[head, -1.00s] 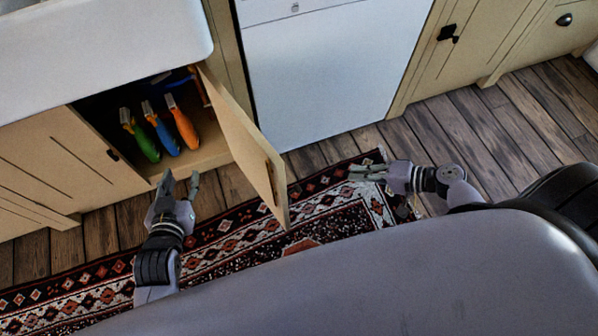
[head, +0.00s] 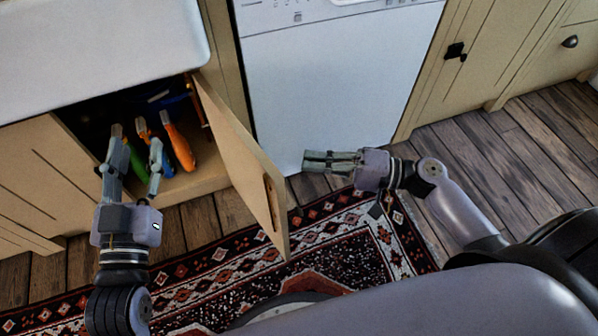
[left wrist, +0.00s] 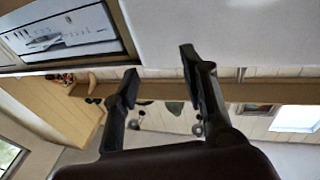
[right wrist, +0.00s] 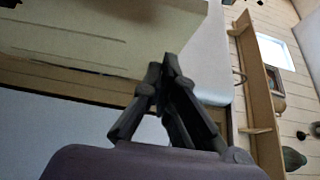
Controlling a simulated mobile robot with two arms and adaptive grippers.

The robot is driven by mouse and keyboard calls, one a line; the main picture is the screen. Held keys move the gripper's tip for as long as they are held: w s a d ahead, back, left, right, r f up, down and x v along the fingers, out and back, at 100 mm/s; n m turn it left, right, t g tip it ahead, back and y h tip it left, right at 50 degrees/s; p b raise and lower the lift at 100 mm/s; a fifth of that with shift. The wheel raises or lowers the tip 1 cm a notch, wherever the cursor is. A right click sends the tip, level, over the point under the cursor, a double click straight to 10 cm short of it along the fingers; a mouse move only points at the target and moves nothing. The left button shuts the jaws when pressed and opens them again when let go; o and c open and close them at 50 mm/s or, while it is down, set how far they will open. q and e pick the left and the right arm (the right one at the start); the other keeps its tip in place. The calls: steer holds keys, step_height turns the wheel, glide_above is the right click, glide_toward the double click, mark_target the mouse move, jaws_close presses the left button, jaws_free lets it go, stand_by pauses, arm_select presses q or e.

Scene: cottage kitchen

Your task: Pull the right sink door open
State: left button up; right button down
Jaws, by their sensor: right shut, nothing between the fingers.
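The right sink door (head: 235,145) is a cream wooden panel standing well open, swung out from the cabinet below the white sink (head: 95,50). A dark mark (head: 269,203) shows near its free edge. My left gripper (head: 134,158) is open and empty in front of the cabinet opening, left of the door and apart from it; its spread fingers also show in the left wrist view (left wrist: 158,72). My right gripper (head: 306,161) is shut and empty to the right of the door, pointing at it with a gap between; its closed fingers show in the right wrist view (right wrist: 162,75).
Green, blue and orange-handled tools (head: 180,148) stand inside the cabinet, partly behind my left fingers. The left sink door (head: 40,180) is closed. A white dishwasher (head: 335,85) stands right of the opening. A patterned rug (head: 200,285) lies on the wooden floor (head: 500,150).

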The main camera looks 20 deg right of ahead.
arm_select(q)
steer(key=shift+s+r+t, duration=0.1)
steer(key=shift+r+t, duration=0.2)
steer(key=shift+r, duration=0.15)
arm_select(e)
steer(key=shift+s+a, duration=0.3)
steer(key=shift+a, duration=0.7)
steer(key=shift+s+a, duration=0.25)
steer(key=shift+a, duration=0.75)
